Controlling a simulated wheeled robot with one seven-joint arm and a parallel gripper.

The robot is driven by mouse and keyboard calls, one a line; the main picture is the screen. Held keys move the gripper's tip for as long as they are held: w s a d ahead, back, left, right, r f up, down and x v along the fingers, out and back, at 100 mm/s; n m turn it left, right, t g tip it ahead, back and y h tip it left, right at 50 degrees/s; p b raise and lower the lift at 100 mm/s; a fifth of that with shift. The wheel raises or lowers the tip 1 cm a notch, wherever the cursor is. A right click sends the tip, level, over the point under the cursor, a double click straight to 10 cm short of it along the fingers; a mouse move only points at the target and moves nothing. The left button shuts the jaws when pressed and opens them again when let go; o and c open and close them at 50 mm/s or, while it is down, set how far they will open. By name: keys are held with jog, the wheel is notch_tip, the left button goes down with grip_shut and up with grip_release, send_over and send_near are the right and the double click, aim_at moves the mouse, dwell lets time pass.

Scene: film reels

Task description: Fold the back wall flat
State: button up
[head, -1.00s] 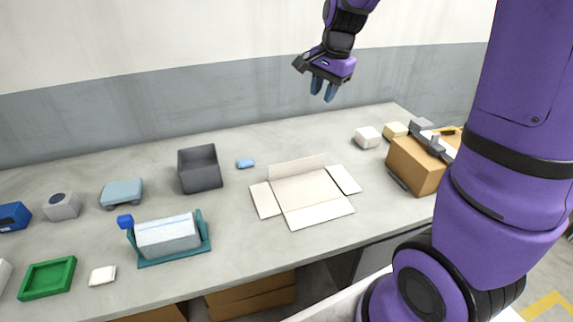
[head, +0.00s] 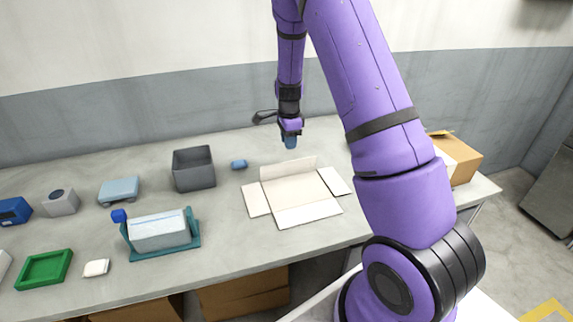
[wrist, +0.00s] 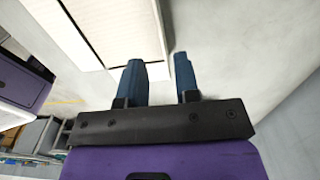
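The cream carton (head: 295,192) lies opened out on the grey table. Its back wall (head: 288,168) stands up along the far edge. Its front wall (head: 310,216), left wall (head: 256,200) and right wall (head: 334,181) lie out flat or nearly flat. My gripper (head: 290,146) is just behind the back wall, fingers pointing down and empty. I cannot tell whether it touches the wall, but it looks apart. In the wrist view, the two blue fingers (wrist: 160,75) are parted, with part of the carton (wrist: 115,28) beyond them at upper left.
A teal holder (head: 165,253) with a white block is at the front left. A brown box (head: 461,160) is at the right, partly behind my arm.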

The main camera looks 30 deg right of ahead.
aim_at(289, 163)
notch_tip(289, 163, down, 10)
jog(key=shift+r, duration=0.2)
jog(key=shift+c, duration=0.3)
grip_shut()
